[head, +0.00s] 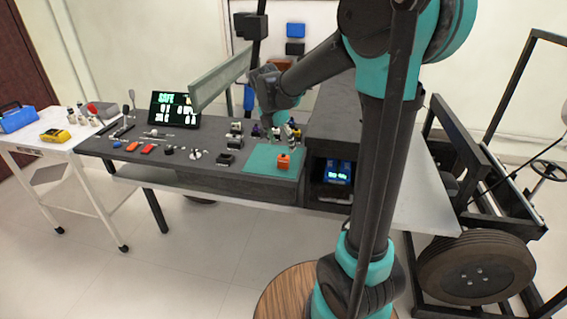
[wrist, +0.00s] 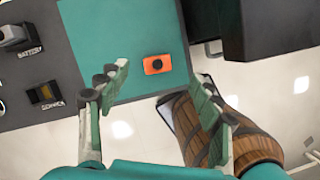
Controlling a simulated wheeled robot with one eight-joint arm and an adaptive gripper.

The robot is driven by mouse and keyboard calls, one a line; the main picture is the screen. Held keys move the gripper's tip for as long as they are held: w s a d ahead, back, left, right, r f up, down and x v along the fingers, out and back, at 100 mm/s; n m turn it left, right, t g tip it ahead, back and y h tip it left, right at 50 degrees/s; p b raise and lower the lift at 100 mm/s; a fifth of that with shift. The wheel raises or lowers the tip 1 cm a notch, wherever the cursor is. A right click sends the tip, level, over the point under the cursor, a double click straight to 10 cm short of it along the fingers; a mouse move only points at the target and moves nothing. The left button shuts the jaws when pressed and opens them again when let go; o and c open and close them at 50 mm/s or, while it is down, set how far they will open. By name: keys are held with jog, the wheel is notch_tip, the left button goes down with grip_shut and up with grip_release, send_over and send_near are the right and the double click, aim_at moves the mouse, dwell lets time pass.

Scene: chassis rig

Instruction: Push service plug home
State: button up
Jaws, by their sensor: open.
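The orange service plug (head: 283,161) with a dark round knob sits on the teal mat (head: 258,160) near its front edge. It also shows in the wrist view (wrist: 157,65), beyond and between my fingertips and apart from them. My gripper (wrist: 160,84) is open and empty, its two fingers spread. In the head view my wrist hangs above the bench behind the plug, and the fingertips are hard to make out.
A grey connector marked BATTERY (wrist: 15,37) is beside the labelled block. Several small parts line the dark bench. A lit screen (head: 175,109) stands at its back left. A dark cabinet with a blue display (head: 337,172) is right of the mat. A wooden barrel (wrist: 232,138) stands in front.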

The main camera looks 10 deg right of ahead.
aim_at(283, 154)
jog(key=shift+a+x, duration=0.15)
jog(key=shift+x, duration=1.55)
jog(key=shift+a+x, duration=0.1)
jog(key=shift+x, duration=1.65)
jog(key=c, duration=1.2)
jog(key=shift+c, duration=0.2)
